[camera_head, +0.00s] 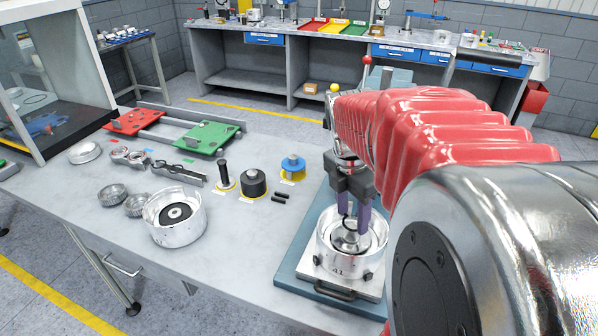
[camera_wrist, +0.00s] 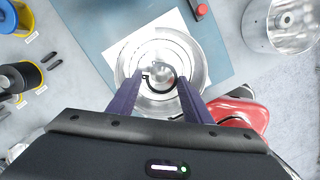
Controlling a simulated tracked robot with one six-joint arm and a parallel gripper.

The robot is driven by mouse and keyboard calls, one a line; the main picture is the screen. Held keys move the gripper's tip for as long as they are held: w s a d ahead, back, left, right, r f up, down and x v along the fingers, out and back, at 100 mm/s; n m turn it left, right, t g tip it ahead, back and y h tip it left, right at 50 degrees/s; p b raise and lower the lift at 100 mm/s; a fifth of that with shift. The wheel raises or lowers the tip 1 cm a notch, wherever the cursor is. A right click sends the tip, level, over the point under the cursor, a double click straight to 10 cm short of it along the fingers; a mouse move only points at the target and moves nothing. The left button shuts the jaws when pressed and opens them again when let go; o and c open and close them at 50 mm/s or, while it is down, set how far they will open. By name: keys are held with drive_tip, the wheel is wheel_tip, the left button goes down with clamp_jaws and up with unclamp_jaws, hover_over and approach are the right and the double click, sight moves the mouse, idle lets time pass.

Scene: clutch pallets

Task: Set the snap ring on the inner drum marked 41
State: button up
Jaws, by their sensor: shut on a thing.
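The snap ring is a thin black open ring; in the wrist view (camera_wrist: 174,94) it spans between my two purple fingertips. My gripper (camera_head: 354,208) is shut on it, pointing down over the inner drum. The drum marked 41 (camera_head: 337,262) is a round silver cup with a raised centre hub, standing upright on a light plate. In the wrist view, the drum (camera_wrist: 128,62) lies under the fingertips, with the ring over its hub area. I cannot tell whether the ring touches the drum. In the head view the ring is small and partly hidden by the fingers.
The plate rests on a blue base (camera_head: 290,265) with a black front handle. Another silver drum (camera_head: 175,230) stands to the left. Black and yellow tools and a blue-topped part (camera_head: 292,165) stand behind. Red and green fixtures (camera_head: 205,138) sit farther back left. The bench front is mostly clear.

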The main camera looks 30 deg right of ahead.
drive_tip(key=o, duration=1.2)
drive_tip(key=shift+r, duration=4.5)
